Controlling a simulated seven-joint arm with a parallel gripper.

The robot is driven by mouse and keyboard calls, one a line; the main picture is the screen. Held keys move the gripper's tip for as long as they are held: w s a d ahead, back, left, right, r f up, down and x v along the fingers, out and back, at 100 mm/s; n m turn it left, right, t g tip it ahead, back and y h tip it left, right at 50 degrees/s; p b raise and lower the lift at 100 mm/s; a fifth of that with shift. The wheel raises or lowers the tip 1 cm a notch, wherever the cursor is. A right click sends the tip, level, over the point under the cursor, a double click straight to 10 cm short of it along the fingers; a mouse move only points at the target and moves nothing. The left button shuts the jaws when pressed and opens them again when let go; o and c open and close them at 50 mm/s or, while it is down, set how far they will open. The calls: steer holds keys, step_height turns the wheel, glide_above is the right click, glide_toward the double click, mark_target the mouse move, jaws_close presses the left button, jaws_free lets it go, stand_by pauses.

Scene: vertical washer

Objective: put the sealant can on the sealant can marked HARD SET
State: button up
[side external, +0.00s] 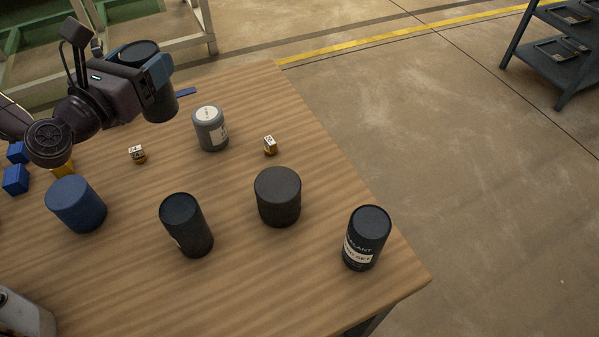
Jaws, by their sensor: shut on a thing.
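My gripper (143,68) is at the upper left, shut on a dark sealant can (163,108). The can is upright between the blue-grey fingers and seems to be above the table; its label is not visible. Another black sealant can (367,236) stands upright near the table's right corner. Its white label reads in part "SEALANT" and "SET", and its flat top is bare. The held can is far to the left of it and farther back. A similar black can (186,226) stands at the front middle, with only a sliver of label showing.
A dark grey cylinder (278,197), a blue cylinder (76,205) and a grey labelled jar (210,129) stand on the wooden table (330,190). Small marked blocks (270,146) (137,154) lie between them. Blue blocks (15,180) are at the left. A pale container (22,315) is at the front left.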

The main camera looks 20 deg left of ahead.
steer(key=s+d+r+m+h, duration=0.1)
steer(key=d, duration=0.3)
steer(key=s+d+r+m+h, duration=0.1)
steer(key=s+d+r+h, duration=0.1)
steer(key=d, duration=0.3)
steer(key=s+d+r+h, duration=0.1)
steer(key=d, duration=0.3)
steer(key=shift+s+d+r+m+g, duration=0.2)
steer(key=shift+d+m+g, duration=0.1)
steer(key=shift+m, duration=0.1)
steer(key=s+d+r+m+g+h, duration=0.2)
steer(key=s+d+r+h, duration=0.25)
steer(key=s+d, duration=0.75)
steer(key=shift+t+y, duration=0.3)
steer(key=shift+y, duration=0.45)
steer(key=shift+w+d+f, duration=1.85)
steer(key=shift+f, duration=0.35)
steer(key=shift+w+d+f, duration=1.8)
steer(key=shift+f, duration=0.45)
steer(key=shift+w+d+f, duration=1.85)
steer(key=shift+f, duration=0.35)
steer(key=shift+f, duration=0.15)
steer(key=o, duration=1.3)
